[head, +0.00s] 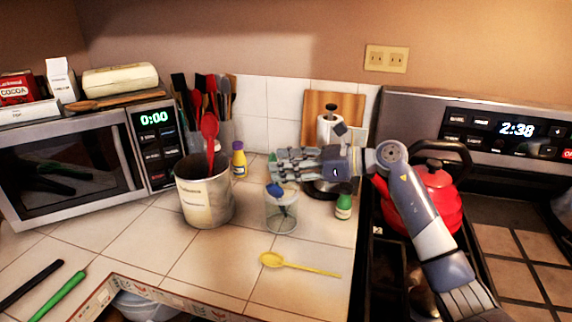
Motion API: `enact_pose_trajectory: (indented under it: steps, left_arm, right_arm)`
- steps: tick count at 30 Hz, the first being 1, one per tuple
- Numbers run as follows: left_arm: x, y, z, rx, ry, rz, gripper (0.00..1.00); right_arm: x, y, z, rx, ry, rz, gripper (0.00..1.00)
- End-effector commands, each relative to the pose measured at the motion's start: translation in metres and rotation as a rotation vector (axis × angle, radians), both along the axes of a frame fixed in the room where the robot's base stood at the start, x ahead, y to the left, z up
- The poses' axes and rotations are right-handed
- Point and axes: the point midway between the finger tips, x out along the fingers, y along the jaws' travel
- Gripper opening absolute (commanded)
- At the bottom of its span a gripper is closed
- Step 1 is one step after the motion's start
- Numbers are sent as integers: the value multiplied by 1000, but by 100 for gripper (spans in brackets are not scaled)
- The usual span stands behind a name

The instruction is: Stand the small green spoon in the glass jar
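The glass jar (282,214) stands upright on the tiled counter. A blue-headed utensil (275,190) stands in it, its head near the rim. A green handle (60,297) lies flat at the lower left of the counter; its far end is cut off by the picture edge, so I cannot tell if it is the small green spoon. My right gripper (276,166) reaches in from the right and points left, above and behind the jar. My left gripper is not in view.
A yellow spoon (300,265) lies in front of the jar. A large crock (203,200) with a red utensil stands left of it. A green-capped bottle (344,205) and a red kettle (436,192) are to the right. A black handle (30,285) lies at lower left.

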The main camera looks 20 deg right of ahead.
Motion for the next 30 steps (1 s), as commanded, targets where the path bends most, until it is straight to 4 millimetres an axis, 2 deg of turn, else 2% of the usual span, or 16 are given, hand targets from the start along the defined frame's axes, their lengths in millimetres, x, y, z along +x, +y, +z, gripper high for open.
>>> enact_pose_trajectory:
  steps: [9,13,24,30]
  left_arm:
    - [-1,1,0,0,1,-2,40]
    - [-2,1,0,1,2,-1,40]
    - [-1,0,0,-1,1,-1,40]
    - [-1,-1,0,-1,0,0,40]
  right_arm:
    - [0,-1,0,0,0,-1,52]
    - [-4,-9,1,-2,1,-3,52]
    - [-44,-69,16,-2,2,-3,52]
    - [-60,-92,22,-1,2,-1,52]
